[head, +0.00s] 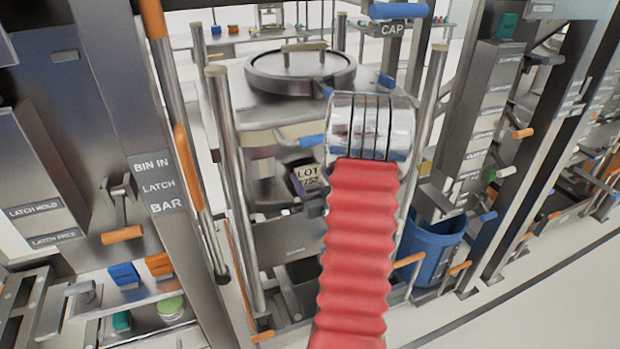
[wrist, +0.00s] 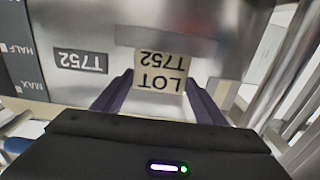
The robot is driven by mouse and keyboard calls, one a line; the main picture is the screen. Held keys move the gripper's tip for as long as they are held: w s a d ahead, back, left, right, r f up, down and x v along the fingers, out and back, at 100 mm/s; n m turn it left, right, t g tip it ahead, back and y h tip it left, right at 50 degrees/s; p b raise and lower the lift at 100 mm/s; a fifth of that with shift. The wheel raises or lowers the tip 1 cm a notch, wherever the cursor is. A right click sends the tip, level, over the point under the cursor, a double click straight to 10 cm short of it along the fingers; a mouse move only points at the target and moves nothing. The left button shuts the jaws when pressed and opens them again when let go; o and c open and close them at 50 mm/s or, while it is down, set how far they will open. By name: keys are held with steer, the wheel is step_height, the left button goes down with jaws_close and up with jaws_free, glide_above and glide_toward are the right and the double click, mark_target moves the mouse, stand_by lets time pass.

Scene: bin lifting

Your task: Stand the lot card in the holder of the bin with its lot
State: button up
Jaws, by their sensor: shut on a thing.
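My gripper (wrist: 160,86) is shut on the lot card (wrist: 160,70), a cream card reading "LOT T752", upside down in the wrist view. The card sits between the two dark fingers. The bin has a round lid (head: 300,70). In the wrist view the bin wall (wrist: 75,28) carries a dark plate (wrist: 80,61) reading "T752", matching the card. I cannot make out the holder clearly, nor whether the card touches it.
Steel posts (head: 232,180) flank the bin on the left, with another (head: 425,110) on the right. A blue tub (head: 432,250) stands low at right. An orange-handled lever (head: 122,235) juts out beside the "BIN IN LATCH BAR" sign (head: 158,184).

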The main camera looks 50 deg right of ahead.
steer(key=o, duration=1.1)
steer(key=shift+f, duration=0.1)
steer(key=v, duration=1.2)
stand_by(0.4)
